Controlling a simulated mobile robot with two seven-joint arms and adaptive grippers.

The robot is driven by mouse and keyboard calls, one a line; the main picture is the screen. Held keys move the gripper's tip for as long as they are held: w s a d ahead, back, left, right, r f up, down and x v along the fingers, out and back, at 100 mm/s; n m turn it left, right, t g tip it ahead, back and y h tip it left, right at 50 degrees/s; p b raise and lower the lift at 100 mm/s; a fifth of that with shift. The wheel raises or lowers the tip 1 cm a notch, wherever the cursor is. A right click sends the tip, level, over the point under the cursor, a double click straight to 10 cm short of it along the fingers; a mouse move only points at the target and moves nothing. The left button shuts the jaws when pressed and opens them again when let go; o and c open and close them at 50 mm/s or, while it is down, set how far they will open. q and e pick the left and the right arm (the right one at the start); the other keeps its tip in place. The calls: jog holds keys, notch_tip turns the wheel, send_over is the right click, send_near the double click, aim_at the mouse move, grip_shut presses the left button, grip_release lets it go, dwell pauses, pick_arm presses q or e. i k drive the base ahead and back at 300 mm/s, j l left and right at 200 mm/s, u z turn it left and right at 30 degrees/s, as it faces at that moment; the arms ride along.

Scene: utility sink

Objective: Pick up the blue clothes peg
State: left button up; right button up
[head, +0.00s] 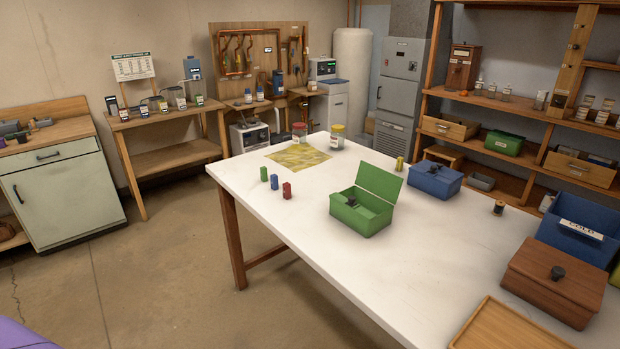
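A small upright blue object (274,182), which looks like the blue clothes peg, stands near the left edge of the white table (385,278). It is between a similar green piece (264,174) on its left and a red piece (287,190) on its right, with small gaps between them. They are too small to make out the peg's shape in detail. Neither of my grippers is in view.
An open green box (360,218) stands right of the small pieces. Behind them lie a yellow cloth (298,156) and two jars. A blue box (434,180), a brown lidded box (553,282) and a wooden tray (510,325) are further right. The table's near left part is clear.

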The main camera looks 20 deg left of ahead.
aim_at(274, 181)
jog(key=i+j+z, duration=0.1)
jog(key=j+z, duration=0.15)
jog(key=j, duration=0.25)
jog(key=j+z, duration=0.25)
jog(key=j, duration=0.25)
jog(key=j+z, duration=0.3)
jog(key=j, duration=1.9)
